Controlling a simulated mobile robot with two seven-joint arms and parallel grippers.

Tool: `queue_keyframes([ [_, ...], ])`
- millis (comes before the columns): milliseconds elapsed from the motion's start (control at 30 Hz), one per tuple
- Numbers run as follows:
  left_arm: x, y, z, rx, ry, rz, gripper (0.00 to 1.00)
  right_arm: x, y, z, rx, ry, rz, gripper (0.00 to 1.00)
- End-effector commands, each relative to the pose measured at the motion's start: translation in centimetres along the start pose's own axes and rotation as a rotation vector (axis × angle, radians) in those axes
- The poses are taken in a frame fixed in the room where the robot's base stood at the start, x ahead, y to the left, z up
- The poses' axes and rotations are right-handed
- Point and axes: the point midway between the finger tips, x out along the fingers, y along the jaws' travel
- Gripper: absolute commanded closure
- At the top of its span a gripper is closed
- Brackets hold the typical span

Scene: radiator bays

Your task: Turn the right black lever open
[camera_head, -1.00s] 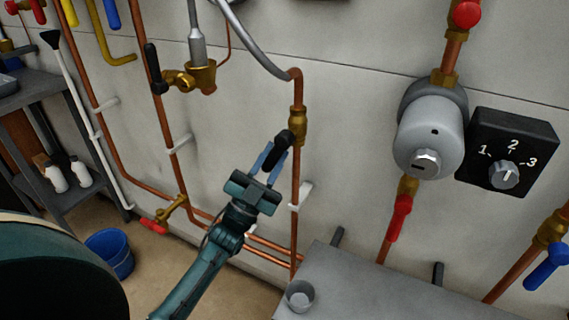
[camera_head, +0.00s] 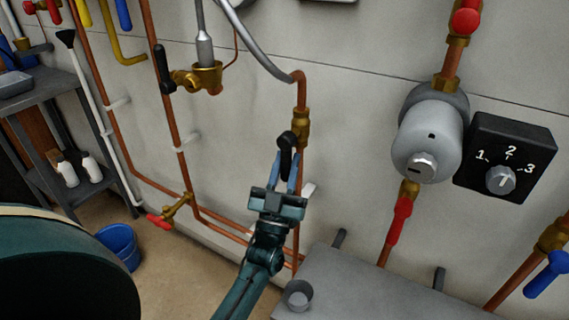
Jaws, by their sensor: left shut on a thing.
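The right black lever (camera_head: 287,142) sits on a brass valve (camera_head: 302,124) in a vertical copper pipe below a grey hose. It hangs almost straight down, roughly along the pipe. My left gripper (camera_head: 287,168) comes up from below, shut on the lever with a blue finger on each side. The lower part of the lever is partly hidden between the fingers. Another black lever (camera_head: 160,69) stands upright on a brass valve (camera_head: 205,76) farther left. My right gripper is not in view.
A grey pump (camera_head: 428,138) and a black dial box (camera_head: 505,158) are on the wall at right. A grey bench (camera_head: 375,290) with a small cup (camera_head: 298,294) is below. A red-handled valve (camera_head: 160,221) and a blue bucket (camera_head: 120,246) are lower left.

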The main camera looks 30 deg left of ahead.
Motion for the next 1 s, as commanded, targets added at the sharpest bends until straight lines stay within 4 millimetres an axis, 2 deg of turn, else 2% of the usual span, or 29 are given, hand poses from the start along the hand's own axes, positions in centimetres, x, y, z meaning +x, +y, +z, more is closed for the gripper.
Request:
queue_keyframes([
  [367, -0.01, 0.1, 0.04, -0.012, -0.004, -0.005, 1.0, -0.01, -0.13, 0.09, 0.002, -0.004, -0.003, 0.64],
  [400, -0.01, 0.1, 0.04, -0.012, -0.004, -0.005, 0.78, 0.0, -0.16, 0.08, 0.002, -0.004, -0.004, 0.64],
  [633, 0.0, 0.08, 0.02, -0.009, -0.002, -0.005, 0.59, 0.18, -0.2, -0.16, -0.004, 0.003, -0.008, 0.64],
  [1000, -0.31, 0.02, 0.39, -0.007, -0.002, -0.004, 0.57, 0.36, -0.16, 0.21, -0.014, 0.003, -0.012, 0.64],
])
